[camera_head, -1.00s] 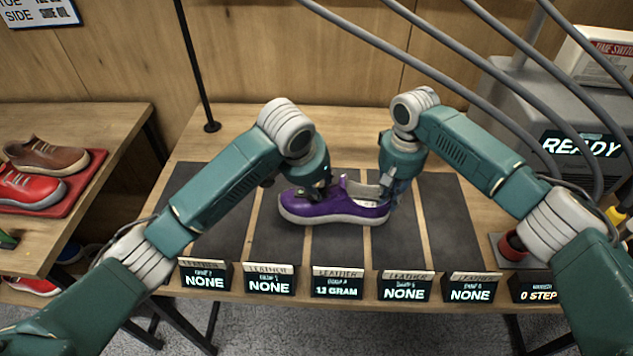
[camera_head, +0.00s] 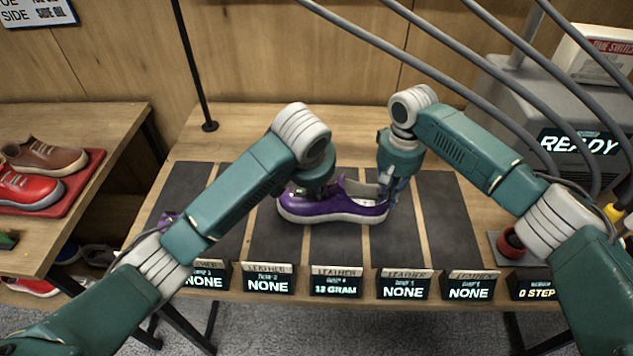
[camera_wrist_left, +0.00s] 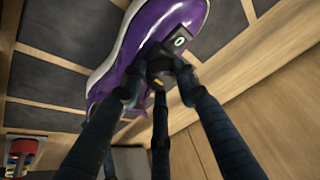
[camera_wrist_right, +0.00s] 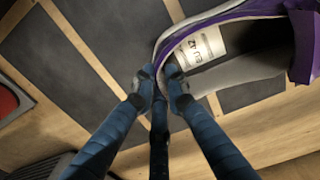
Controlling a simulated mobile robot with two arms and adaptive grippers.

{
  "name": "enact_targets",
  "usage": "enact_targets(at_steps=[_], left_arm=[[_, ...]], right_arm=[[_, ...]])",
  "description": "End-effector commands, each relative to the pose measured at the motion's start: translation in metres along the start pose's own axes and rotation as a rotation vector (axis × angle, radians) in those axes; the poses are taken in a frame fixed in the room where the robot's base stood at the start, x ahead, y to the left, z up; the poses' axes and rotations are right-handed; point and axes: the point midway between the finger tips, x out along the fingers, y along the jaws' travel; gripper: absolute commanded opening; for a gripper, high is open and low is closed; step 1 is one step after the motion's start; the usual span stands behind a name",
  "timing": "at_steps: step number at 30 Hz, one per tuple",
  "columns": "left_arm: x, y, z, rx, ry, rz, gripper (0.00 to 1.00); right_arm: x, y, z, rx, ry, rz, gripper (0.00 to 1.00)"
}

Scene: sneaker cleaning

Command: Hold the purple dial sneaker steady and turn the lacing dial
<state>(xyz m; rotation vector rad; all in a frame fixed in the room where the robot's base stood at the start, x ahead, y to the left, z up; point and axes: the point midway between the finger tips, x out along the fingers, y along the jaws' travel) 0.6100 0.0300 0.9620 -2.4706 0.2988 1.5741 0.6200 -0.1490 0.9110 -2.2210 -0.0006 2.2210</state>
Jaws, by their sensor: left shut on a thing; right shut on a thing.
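The purple sneaker (camera_head: 335,210) with a white sole lies on the middle dark pad of the table, toe to the left. My right gripper (camera_head: 388,188) is shut on the sneaker's heel rim, also seen in the right wrist view (camera_wrist_right: 160,80). My left gripper (camera_wrist_left: 158,75) is shut on the dark lacing dial (camera_wrist_left: 160,70) on the sneaker's upper. A small dark block with a lit green mark (camera_wrist_left: 179,41) sits beside that dial. In the head view my left arm hides most of the dial and the left fingertips.
Other shoes (camera_head: 40,160) sit on a red tray at left.

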Motion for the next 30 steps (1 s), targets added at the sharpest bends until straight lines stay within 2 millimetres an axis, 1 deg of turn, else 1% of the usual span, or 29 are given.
enact_targets(at_steps=[1,2,10,14,17,24,27,30], left_arm=[[0.000,-0.004,0.000,-0.004,0.000,-0.007,0.36],[0.000,-0.004,0.000,-0.004,0.000,-0.007,0.37],[-0.001,-0.002,-0.001,-0.001,0.001,-0.003,0.37],[-0.011,-0.001,-0.002,0.000,0.003,-0.001,0.37],[-0.028,0.000,-0.002,0.000,0.005,0.000,0.37],[-0.080,-0.001,-0.002,-0.001,0.004,-0.001,0.37],[-0.098,-0.003,-0.003,0.000,0.006,-0.005,0.37],[-0.110,-0.003,-0.003,0.000,0.005,-0.006,0.37]], right_arm=[[0.000,0.003,0.000,0.004,-0.002,0.004,0.00],[0.000,0.003,0.000,0.004,-0.002,0.004,0.00],[0.000,0.001,0.000,0.001,0.000,0.001,0.00],[-0.001,0.000,0.000,0.000,0.000,0.000,0.00],[-0.001,0.000,0.000,0.000,0.000,-0.001,0.00],[-0.001,0.000,0.000,0.000,0.000,-0.001,0.00],[-0.001,0.000,0.000,0.000,0.001,-0.001,0.00],[-0.001,0.000,0.000,0.000,0.001,-0.001,0.00]])
